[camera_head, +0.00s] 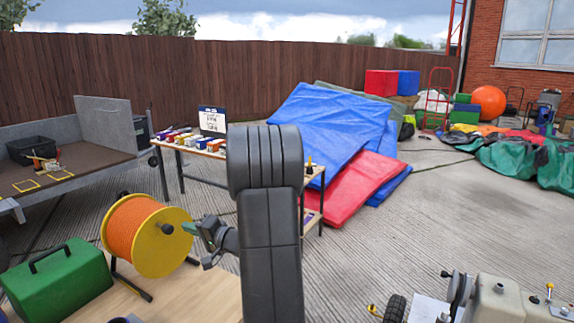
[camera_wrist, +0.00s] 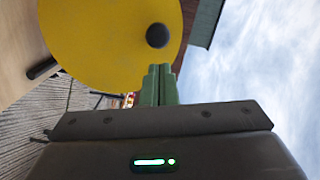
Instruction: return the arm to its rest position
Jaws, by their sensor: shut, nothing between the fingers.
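My arm (camera_head: 268,220) rises dark grey in the middle of the head view, with its wrist bent out to the left. My gripper (camera_head: 188,228) points left, close to the yellow flange of an orange reel (camera_head: 134,232). In the wrist view its green fingers (camera_wrist: 158,84) are together with nothing between them. The yellow flange (camera_wrist: 105,45) with its dark hub fills the upper left there. I cannot tell whether the fingers touch the reel.
A green toolbox (camera_head: 58,283) sits left of the reel on a wooden top. A table with small boxes (camera_head: 182,140) stands behind the arm. A machine (camera_head: 500,300) is at lower right. Blue and red mats (camera_head: 318,128) lie beyond. Concrete (camera_head: 400,235) right of the arm is clear.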

